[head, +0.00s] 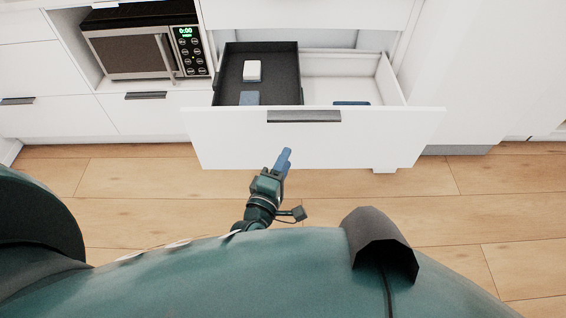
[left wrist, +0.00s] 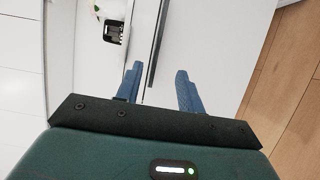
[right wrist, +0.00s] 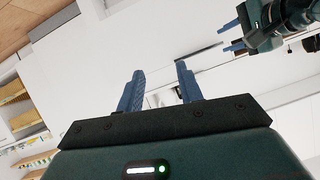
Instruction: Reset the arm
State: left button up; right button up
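My left gripper (head: 286,161) shows in the head view just in front of the open drawer's white front. Its two blue fingers are spread apart in the left wrist view (left wrist: 159,88), with nothing held between them. A drawer handle crosses behind the gap there; I cannot tell that anything touches it. My right gripper (right wrist: 160,86) shows in its own wrist view with blue fingers apart and empty. I cannot make it out in the head view. The left gripper also shows at the upper right of the right wrist view (right wrist: 233,36).
The white drawer (head: 225,135) is pulled out, with a dark handle (head: 304,116). Inside, a black tray (head: 280,88) holds a white block (head: 252,71) and a bluish block (head: 249,98). Another blue item (head: 351,103) lies at right. A microwave (head: 140,50) stands left. Wooden floor is clear.

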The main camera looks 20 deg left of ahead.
jog(key=shift+w+r, duration=0.1)
